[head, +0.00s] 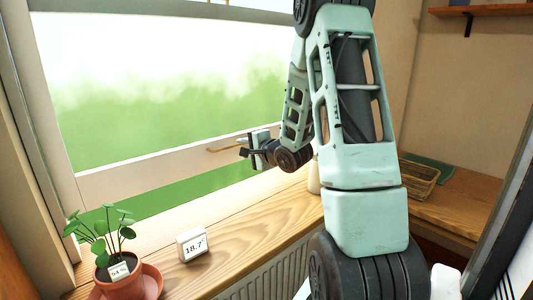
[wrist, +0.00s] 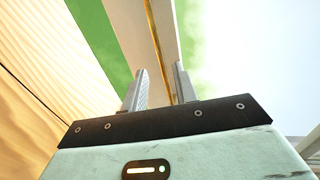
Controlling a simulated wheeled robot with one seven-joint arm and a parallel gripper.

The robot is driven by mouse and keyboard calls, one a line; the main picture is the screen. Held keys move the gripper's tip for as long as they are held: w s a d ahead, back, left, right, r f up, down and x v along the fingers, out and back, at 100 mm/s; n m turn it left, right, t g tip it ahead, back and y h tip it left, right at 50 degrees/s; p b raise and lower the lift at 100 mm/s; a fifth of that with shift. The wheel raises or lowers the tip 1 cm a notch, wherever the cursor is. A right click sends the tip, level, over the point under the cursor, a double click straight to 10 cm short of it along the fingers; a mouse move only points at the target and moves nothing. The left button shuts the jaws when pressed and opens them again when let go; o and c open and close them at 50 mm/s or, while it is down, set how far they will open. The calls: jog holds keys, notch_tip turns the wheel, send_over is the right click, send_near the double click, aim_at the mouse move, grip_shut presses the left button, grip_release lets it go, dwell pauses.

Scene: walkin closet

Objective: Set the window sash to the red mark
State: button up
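The window sash has a pale bottom rail (head: 150,172), raised above the wooden sill with a strip of green outside showing below it. A thin brass handle (head: 226,146) runs along the rail; it also shows in the wrist view (wrist: 158,45). My gripper (head: 246,146) is at the right end of the visible handle. In the wrist view my gripper (wrist: 160,88) has its two fingers apart, with the rail and brass strip seen between them. I cannot tell whether either finger touches the handle. No red mark shows in either view; my arm hides the right side of the window.
A potted plant (head: 108,245) stands at the left of the wooden sill (head: 255,222), with a small white display (head: 192,244) to its right. A wicker basket (head: 418,180) is on the wooden surface at right. A shelf (head: 485,10) is above. A radiator (head: 270,280) is below the sill.

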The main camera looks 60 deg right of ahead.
jog(key=b+v, duration=0.9)
jog(key=v, duration=0.4)
dwell(0.5)
